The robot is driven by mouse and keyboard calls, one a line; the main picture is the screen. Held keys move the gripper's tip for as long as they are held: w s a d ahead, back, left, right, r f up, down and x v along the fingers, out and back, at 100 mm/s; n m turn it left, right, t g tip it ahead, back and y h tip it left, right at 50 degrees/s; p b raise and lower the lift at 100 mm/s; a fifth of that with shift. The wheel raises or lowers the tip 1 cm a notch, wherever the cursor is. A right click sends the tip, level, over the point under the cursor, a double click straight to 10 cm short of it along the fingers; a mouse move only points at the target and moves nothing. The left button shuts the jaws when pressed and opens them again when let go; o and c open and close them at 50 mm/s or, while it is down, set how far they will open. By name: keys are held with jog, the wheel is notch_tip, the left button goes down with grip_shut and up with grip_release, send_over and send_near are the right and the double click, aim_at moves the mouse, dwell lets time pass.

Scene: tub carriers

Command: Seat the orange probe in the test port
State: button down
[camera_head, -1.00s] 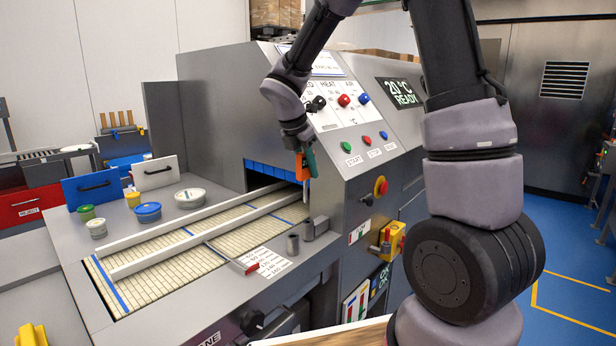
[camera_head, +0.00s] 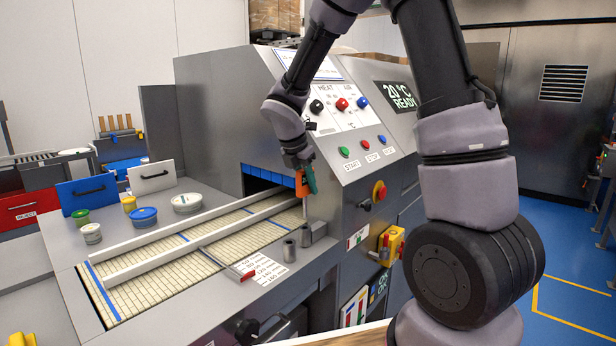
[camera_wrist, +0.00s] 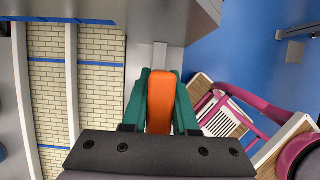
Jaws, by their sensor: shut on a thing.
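My gripper (camera_head: 306,184) has teal fingers and is shut on the orange probe (camera_head: 301,184). It holds the probe above the front edge of the conveyor machine. A thin pale rod points down below the orange part. In the wrist view the probe (camera_wrist: 160,100) lies between both teal fingers (camera_wrist: 160,95). Below the rod, on the machine's ledge, stand a small grey open-topped cylinder (camera_head: 289,249) and a grey block with a raised round part (camera_head: 314,231). The rod's tip looks above the block and apart from it. I cannot tell which one is the test port.
The sloping control panel (camera_head: 345,110) with knobs and buttons is close beside my gripper. White rails (camera_head: 180,250) run along the tiled belt. A red-handled piece (camera_head: 240,274) and label lie on the front ledge. Several round tubs (camera_head: 144,216) stand behind the belt.

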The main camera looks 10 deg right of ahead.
aim_at(298, 181)
jog(key=shift+f, duration=0.85)
jog(key=shift+f, duration=3.05)
dwell(0.4)
jog(key=c, duration=0.6)
grip_release()
jog(key=v, duration=1.1)
jog(key=shift+f, duration=0.1)
